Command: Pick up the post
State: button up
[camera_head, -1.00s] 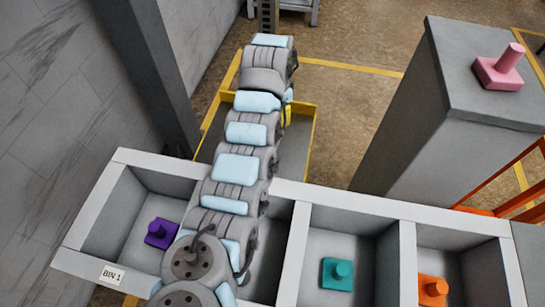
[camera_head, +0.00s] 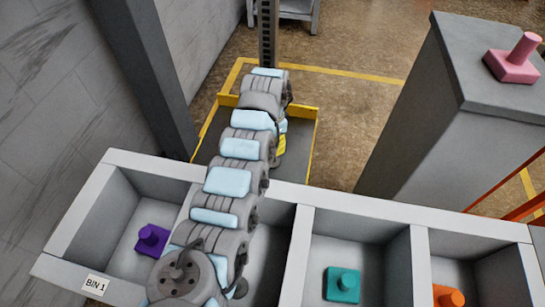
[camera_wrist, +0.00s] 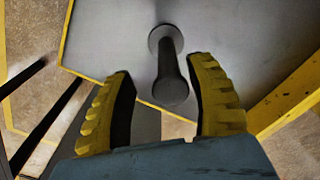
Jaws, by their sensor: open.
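The dark post (camera_wrist: 172,72) stands on a round foot on a grey plate (camera_wrist: 235,30) with yellow edges in the wrist view. My gripper (camera_wrist: 163,66) is open, with one yellow, black-lined finger on each side of the post. The post's free end points toward the wrist camera. There is clear space between the post and each finger, and I cannot see either finger touching it. In the head view a yellow bit of my gripper (camera_head: 281,144) shows beside the arm over the yellow-edged tray (camera_head: 306,112). The post is hidden there.
A row of grey bins (camera_head: 335,215) holds a purple piece (camera_head: 152,240), a teal piece (camera_head: 342,284) and an orange piece (camera_head: 448,297). A pink piece (camera_head: 513,65) stands on a tall grey block (camera_head: 470,90) at right. A grey pillar (camera_head: 150,75) stands at left.

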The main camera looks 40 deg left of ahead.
jog(key=shift+w+a+f+b, duration=0.2)
jog(key=shift+f+b, duration=0.55)
jog(key=shift+f, duration=0.2)
jog(key=shift+w+a+f+b, duration=0.15)
jog(key=shift+f+b, duration=0.55)
jog(key=shift+f, duration=0.2)
jog(key=shift+f+b, duration=0.4)
jog(key=shift+f, duration=0.2)
jog(key=shift+s+f, duration=0.1)
jog(key=shift+f, duration=0.3)
jog(key=shift+r, duration=0.1)
grip_shut()
